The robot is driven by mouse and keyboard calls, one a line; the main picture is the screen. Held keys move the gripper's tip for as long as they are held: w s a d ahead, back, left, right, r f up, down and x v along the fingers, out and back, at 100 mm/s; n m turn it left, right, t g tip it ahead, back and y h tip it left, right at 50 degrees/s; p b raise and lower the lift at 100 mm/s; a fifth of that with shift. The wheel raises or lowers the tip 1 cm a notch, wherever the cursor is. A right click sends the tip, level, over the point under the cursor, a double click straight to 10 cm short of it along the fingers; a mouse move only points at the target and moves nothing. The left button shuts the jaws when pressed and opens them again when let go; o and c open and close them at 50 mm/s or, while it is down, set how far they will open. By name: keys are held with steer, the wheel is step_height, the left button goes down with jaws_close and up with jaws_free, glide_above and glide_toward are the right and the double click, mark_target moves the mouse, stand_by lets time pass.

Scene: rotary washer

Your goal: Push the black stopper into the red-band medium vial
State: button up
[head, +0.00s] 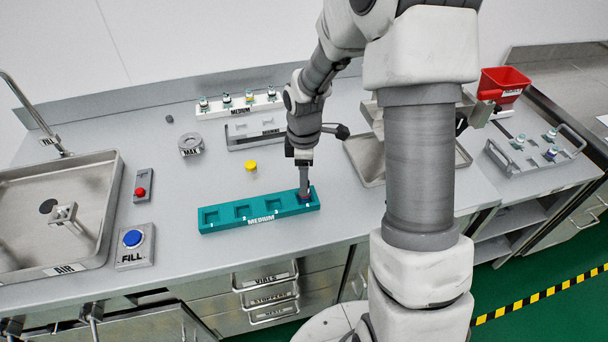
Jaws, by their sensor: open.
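A teal block labelled MEDIUM (259,219) lies near the front of the bench, with numbered square slots. The three slots to the left look empty. My gripper (305,192) points down at the right-end slot, its fingertips at or just above the slot. It is open. A small dark, reddish thing shows at the fingertips; it may be the red-band medium vial, but it is mostly hidden. I cannot make out the black stopper there. A small dark grey cylinder (169,118) stands alone at the back left; I cannot tell if it is a stopper.
A yellow-topped piece (250,166) stands behind the block. A white rack (238,107) with several vials is at the back. A sink (60,215), blue FILL button (133,239) and red button (140,192) are left. A red bin (503,85) and another rack (535,150) are right.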

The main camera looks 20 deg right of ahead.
step_height(320, 180, up, 16)
steer(key=p, duration=0.1)
steer(key=s+r+m+t, duration=0.2)
steer(key=s+r+m, duration=0.2)
steer(key=s+m, duration=0.3)
steer(key=s+r+m+t, duration=0.3)
steer(key=s+r+m, duration=0.2)
steer(key=s, duration=0.8)
steer(key=m, duration=0.3)
steer(key=shift+s+r+t, duration=0.15)
steer(key=shift+s+t, duration=0.1)
steer(key=shift+t, duration=0.05)
